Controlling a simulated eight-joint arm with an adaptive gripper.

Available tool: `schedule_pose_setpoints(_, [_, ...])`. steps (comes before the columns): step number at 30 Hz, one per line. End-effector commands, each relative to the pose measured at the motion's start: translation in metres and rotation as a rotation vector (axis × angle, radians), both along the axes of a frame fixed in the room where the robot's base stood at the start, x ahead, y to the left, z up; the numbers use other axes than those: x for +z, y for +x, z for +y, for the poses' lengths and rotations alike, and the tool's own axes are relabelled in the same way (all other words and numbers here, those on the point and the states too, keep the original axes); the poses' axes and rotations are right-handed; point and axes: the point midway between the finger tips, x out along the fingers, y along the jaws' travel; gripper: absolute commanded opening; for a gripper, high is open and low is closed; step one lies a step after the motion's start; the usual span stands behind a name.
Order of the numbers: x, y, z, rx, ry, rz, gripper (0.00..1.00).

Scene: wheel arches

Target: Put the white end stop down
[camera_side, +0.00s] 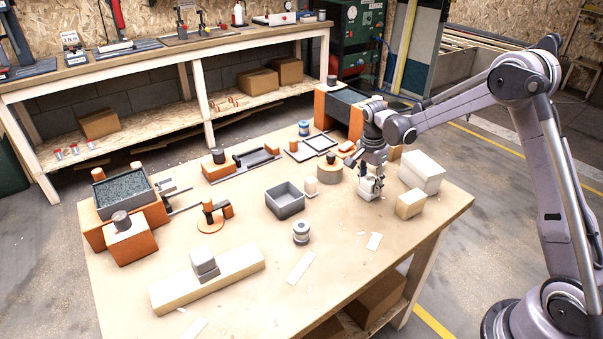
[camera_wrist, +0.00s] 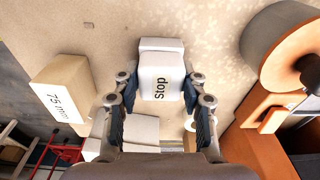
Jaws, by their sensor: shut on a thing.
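The white end stop (camera_wrist: 160,78) is a stepped white block with black lettering, seen between my fingers in the wrist view. My gripper (camera_wrist: 159,84) is shut on it, one finger on each side. In the side view my gripper (camera_side: 372,180) points down at the right part of the workbench (camera_side: 345,270), with the end stop (camera_side: 367,191) at its fingertips. The end stop is at or very close to the bench top; I cannot tell whether it touches. The fingers partly hide it in the side view.
A pale block marked 75 mm (camera_wrist: 60,97) and a larger white block (camera_side: 422,174) stand right of my gripper in the side view. A round wooden piece (camera_side: 329,172) and a grey open box (camera_side: 285,200) stand to its left.

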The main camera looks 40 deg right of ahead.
Motion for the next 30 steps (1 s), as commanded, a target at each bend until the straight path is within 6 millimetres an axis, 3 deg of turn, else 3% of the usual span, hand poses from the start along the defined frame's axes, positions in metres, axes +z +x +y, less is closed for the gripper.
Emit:
schedule_pose_setpoints(1, [0.0,0.0,0.0,0.0,0.0,0.0,0.51])
schedule_pose_setpoints(3, [0.0,0.0,0.0,0.0,0.0,0.0,0.66])
schedule_pose_setpoints(16, [0.008,0.0,0.001,0.0,0.0,0.0,0.66])
schedule_pose_setpoints(30, [0.093,-0.001,0.011,0.0,0.0,0.0,0.66])
